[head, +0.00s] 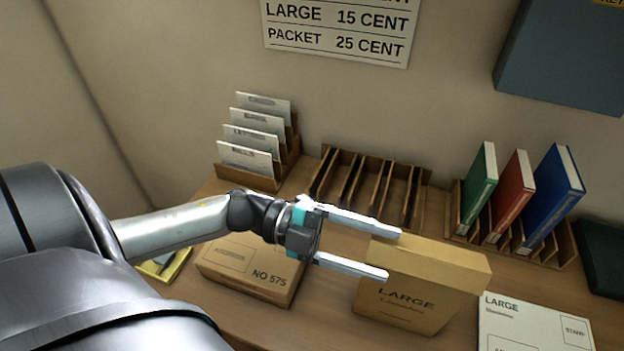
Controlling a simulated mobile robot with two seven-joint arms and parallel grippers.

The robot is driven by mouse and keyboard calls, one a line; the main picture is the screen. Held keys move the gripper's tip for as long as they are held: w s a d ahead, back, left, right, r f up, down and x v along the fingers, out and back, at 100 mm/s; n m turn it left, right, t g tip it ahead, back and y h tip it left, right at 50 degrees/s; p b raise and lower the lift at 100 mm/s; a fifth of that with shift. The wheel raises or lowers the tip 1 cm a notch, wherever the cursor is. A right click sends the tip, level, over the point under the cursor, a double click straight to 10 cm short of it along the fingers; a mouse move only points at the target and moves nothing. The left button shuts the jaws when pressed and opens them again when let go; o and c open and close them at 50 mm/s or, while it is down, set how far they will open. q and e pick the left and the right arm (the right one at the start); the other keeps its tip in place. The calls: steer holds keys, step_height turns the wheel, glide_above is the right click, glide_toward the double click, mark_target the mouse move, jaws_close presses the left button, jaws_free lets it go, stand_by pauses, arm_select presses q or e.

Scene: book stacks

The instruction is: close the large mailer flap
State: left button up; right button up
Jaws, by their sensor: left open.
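The large mailer (405,302) is a tan cardboard container marked LARGE, standing on the desk right of centre. A lighter tan panel (445,263) shows along its top; I cannot tell whether this is the flap, or how far the flap is open. My left gripper (394,254) comes in from the left with its two long fingers apart and nothing between them. In the picture the fingertips overlap the mailer's upper left part; I cannot tell whether they touch it. My right gripper is not in view.
A brown NO 575 box (250,268) sits below the left gripper. A white LARGE envelope (530,325) lies right of the mailer. Behind are a card rack (250,178), an empty slotted rack (372,175) and a rack with green, red and blue books (555,195).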

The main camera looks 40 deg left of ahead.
arm_select(q)
steer(key=v, duration=0.9)
steer(key=shift+a, duration=0.25)
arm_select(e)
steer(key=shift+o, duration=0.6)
